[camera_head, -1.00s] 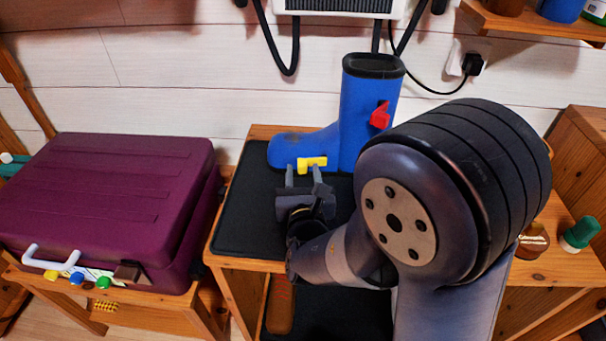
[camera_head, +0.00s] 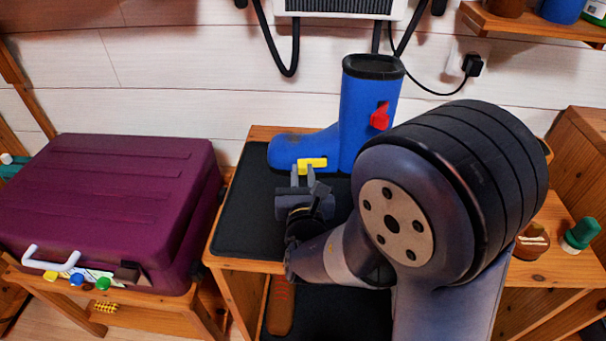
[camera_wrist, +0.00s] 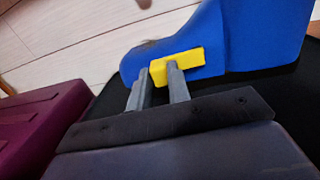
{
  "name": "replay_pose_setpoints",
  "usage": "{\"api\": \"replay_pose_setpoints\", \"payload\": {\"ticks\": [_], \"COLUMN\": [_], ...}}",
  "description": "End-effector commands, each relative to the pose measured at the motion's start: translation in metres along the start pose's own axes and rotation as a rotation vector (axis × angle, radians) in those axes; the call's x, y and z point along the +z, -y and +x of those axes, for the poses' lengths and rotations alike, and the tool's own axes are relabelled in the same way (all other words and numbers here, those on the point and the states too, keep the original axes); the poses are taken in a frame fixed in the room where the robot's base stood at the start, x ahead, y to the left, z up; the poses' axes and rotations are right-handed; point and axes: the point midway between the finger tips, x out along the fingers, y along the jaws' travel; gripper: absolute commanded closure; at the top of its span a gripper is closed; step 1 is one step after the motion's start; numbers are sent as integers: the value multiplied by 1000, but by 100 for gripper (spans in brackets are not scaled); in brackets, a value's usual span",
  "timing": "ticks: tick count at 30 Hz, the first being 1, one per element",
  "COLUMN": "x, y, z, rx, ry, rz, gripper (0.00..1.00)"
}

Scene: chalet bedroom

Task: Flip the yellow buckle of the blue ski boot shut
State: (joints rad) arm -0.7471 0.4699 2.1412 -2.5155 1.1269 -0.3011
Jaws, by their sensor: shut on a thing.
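The blue ski boot (camera_head: 358,115) stands upright on a black mat, its toe to the left. Its yellow buckle (camera_head: 317,163) lies low on the near side of the foot; it also shows in the wrist view (camera_wrist: 186,64). A red buckle (camera_head: 380,118) sits higher, on the shaft. My gripper (camera_head: 302,170) is at the yellow buckle's left end, shut on it. In the wrist view the grey fingertips (camera_wrist: 160,80) stand close together there, one overlapping the yellow bar. The exact contact is partly hidden by the fingers.
The black mat (camera_head: 245,215) lies on a wooden bench, clear left of my arm. A purple suitcase (camera_head: 120,200) stands on a stand at the left. A brown jar (camera_head: 532,242) and a green-capped bottle (camera_head: 580,234) stand at the right. A white-planked wall is behind.

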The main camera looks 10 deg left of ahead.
Motion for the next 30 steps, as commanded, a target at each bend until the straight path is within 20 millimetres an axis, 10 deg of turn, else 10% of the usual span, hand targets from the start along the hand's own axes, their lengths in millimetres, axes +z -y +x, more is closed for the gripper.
{"api": "replay_pose_setpoints", "payload": {"ticks": [22, 23, 30], "x": [1, 1, 0], "y": [-6, -6, -6], "z": [8, 8, 8], "rx": [-148, -148, -147], "ry": [2, 2, 1], "rz": [1, 1, 1], "gripper": [100, 81, 61]}}
